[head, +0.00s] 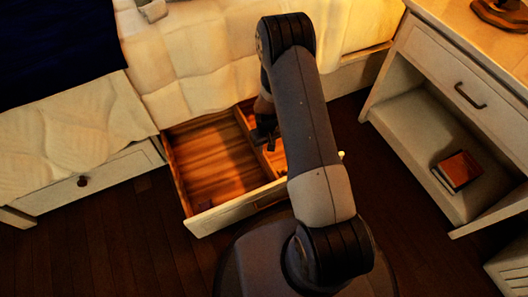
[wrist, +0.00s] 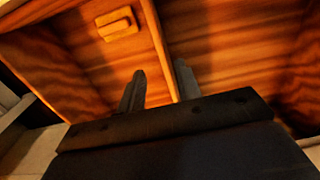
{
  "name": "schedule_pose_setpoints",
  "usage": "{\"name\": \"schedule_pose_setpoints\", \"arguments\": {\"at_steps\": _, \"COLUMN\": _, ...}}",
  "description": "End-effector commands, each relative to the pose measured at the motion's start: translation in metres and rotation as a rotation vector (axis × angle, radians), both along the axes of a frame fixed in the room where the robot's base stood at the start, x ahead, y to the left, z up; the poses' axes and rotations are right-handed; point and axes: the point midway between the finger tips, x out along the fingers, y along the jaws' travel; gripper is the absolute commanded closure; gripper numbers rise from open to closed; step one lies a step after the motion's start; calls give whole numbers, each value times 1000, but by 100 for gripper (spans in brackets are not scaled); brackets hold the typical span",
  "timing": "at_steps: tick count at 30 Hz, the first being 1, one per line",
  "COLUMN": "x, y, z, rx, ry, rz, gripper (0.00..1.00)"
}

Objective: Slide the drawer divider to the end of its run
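The drawer divider (head: 244,126) is a thin wooden board standing in the open drawer (head: 205,222), with a wide compartment to its left in the head view. My gripper (head: 266,136) is down at the drawer, beside or over the divider. In the wrist view the divider (wrist: 158,40) runs down between the two dark fingers of my gripper (wrist: 160,68). The fingers are apart. A gap shows between the left finger and the divider; the right finger is close to it, and I cannot tell if they touch. My arm hides the right part of the drawer in the head view.
A small wooden block (wrist: 117,24) shows in the compartment left of the divider in the wrist view. The bed (head: 200,60) with its pale cover overhangs the drawer's back. A nightstand (head: 420,60) holding a book (head: 457,170) stands right. Dark floor (head: 110,235) is clear at left.

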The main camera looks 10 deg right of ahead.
Motion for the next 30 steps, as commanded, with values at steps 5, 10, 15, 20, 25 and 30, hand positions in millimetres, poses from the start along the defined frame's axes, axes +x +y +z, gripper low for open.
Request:
{"name": "schedule_pose_setpoints", "arguments": {"at_steps": 5, "x": -2, "y": 0, "z": -33, "rx": 0, "ry": 4, "rz": -1, "gripper": 67}}
{"name": "schedule_pose_setpoints", "arguments": {"at_steps": 10, "x": -1, "y": 0, "z": -66, "rx": 0, "ry": 3, "rz": -1, "gripper": 67}}
{"name": "schedule_pose_setpoints", "arguments": {"at_steps": 15, "x": -1, "y": 0, "z": -90, "rx": 1, "ry": 2, "rz": -1, "gripper": 67}}
{"name": "schedule_pose_setpoints", "arguments": {"at_steps": 20, "x": -1, "y": 0, "z": -100, "rx": 1, "ry": 1, "rz": -1, "gripper": 67}}
{"name": "schedule_pose_setpoints", "arguments": {"at_steps": 25, "x": -1, "y": 0, "z": -102, "rx": 0, "ry": 1, "rz": -1, "gripper": 67}}
{"name": "schedule_pose_setpoints", "arguments": {"at_steps": 30, "x": -1, "y": 0, "z": -101, "rx": 0, "ry": 1, "rz": -1, "gripper": 70}}
